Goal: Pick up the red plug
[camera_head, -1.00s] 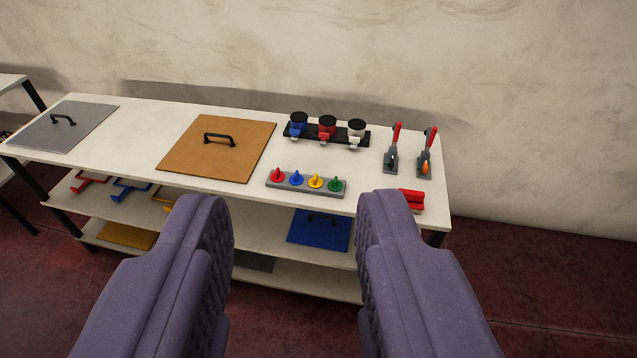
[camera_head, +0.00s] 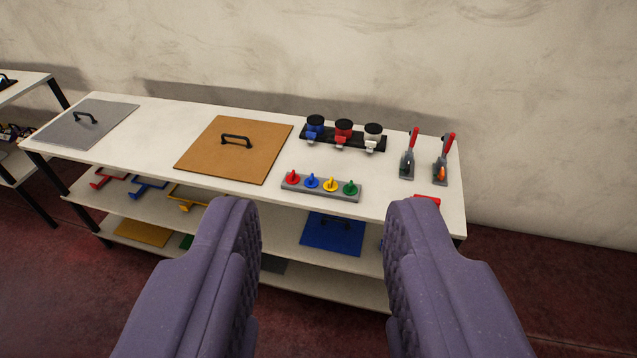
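The red plug (camera_head: 292,178) is the leftmost in a row of coloured plugs on a grey strip (camera_head: 320,190) near the front edge of the white table. A blue plug (camera_head: 311,182), a yellow plug (camera_head: 331,185) and a green plug (camera_head: 350,188) stand to its right. My gripper (camera_head: 318,225) has two purple padded fingers spread wide apart. It is open and empty, in front of the table and well short of the plugs. The whole red plug is in clear view.
The white table (camera_head: 160,122) has an orange-brown panel with a handle (camera_head: 222,163) left of the plugs. A rack of black-lidded containers (camera_head: 342,134) stands behind them. Red-handled clamps (camera_head: 442,160) stand at right. A red object (camera_head: 427,199) is partly hidden by my right finger. Lower shelves hold coloured items.

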